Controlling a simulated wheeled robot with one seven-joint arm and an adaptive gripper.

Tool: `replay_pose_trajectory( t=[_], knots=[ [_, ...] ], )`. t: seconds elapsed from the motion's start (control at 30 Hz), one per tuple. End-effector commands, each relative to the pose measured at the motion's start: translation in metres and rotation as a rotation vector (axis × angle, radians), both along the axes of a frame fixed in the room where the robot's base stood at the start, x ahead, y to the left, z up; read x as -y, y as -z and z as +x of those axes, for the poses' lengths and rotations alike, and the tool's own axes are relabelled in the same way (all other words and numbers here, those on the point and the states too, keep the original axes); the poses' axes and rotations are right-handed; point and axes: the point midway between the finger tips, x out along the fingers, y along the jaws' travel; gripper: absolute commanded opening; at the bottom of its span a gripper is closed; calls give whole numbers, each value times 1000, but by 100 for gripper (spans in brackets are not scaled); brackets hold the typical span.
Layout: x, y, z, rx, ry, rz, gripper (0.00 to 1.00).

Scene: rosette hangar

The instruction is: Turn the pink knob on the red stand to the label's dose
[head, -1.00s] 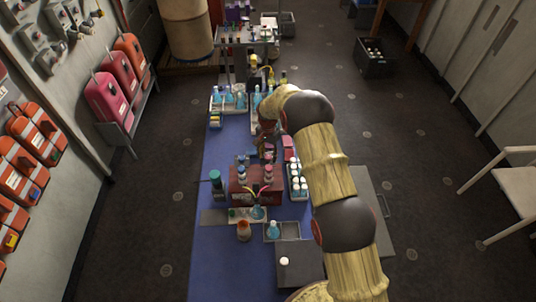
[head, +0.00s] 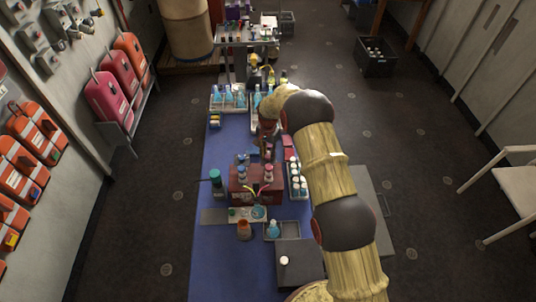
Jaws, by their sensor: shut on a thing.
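The red stand (head: 256,190) is on the blue-topped bench, with small upright fittings on top, one blue-capped and one pinkish. The pink knob (head: 268,168) seems to be the pinkish fitting at the right of the stand's top; it is small and partly hidden. My arm reaches in from the lower right and bends down behind the stand. My gripper (head: 266,152) is dark and small at the arm's end, at the stand's top. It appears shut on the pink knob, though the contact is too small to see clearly. No dose label can be read.
A teal-capped bottle (head: 216,181) stands left of the stand, and a rack of white-capped vials (head: 296,183) to the right. An orange bottle (head: 244,230) and a blue flask (head: 273,229) stand in front. Bare blue bench (head: 225,265) lies at the front left.

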Motion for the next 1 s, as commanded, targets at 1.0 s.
replay_pose_trajectory(
  t=[1.0],
  knots=[
    [-1,1,1,3,-505,1,0]
  ],
)
